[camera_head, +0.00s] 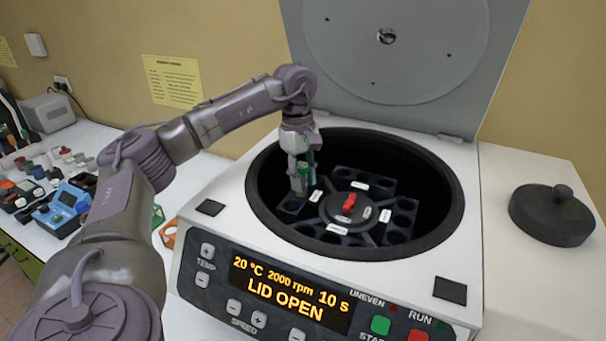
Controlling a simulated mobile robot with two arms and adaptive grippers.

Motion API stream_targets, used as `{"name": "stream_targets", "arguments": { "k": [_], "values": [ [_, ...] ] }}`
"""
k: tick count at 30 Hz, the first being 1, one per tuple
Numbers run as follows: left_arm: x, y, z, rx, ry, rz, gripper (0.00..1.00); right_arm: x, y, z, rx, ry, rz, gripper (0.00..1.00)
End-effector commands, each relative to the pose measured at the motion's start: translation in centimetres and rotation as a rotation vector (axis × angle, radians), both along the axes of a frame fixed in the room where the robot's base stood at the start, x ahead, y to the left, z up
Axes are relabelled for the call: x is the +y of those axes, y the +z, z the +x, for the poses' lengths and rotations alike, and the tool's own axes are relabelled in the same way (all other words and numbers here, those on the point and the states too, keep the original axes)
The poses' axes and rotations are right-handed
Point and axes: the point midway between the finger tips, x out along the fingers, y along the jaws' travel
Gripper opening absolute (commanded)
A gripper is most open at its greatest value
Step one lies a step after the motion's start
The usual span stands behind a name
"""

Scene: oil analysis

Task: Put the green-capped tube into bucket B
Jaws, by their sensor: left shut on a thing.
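My left gripper (301,178) points down inside the open bowl of the centrifuge (195,245), at its left side. It is shut on the green-capped tube (311,158), whose green part shows between and beside the fingers. The lower part of the tube is hidden by the fingers. The gripper is over the left bucket (292,207) of the rotor. Other buckets (403,215) with dark round holes sit around the red-knobbed hub (349,201). The white bucket labels are too small to read, so I cannot tell which is bucket B. My right gripper is not in view.
The centrifuge lid (400,50) stands open behind the bowl. The display (285,288) reads LID OPEN. A black round lid with a knob (553,214) lies on the right. Tools and small parts (65,205) crowd the left bench.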

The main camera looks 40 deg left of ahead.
Motion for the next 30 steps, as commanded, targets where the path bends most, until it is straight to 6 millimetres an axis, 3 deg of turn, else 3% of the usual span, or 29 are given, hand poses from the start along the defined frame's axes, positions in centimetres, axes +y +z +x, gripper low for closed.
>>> {"name": "stream_targets", "arguments": {
  "k": [11,12,17,26,30],
  "values": [
    [0.0,-0.6,0.0,0.000,0.000,0.000,0.06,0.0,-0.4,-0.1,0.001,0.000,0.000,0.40],
    [0.0,-0.6,0.0,0.000,0.000,0.000,0.35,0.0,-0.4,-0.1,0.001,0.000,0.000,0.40],
    [0.0,-0.6,0.0,0.000,0.000,0.000,0.61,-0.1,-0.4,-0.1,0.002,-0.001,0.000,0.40],
    [0.0,-0.5,0.0,0.000,0.000,0.000,0.61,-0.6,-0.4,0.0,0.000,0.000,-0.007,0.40],
    [0.1,0.6,0.1,-0.003,0.000,0.000,0.61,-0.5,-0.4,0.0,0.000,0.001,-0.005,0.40]
  ]
}}
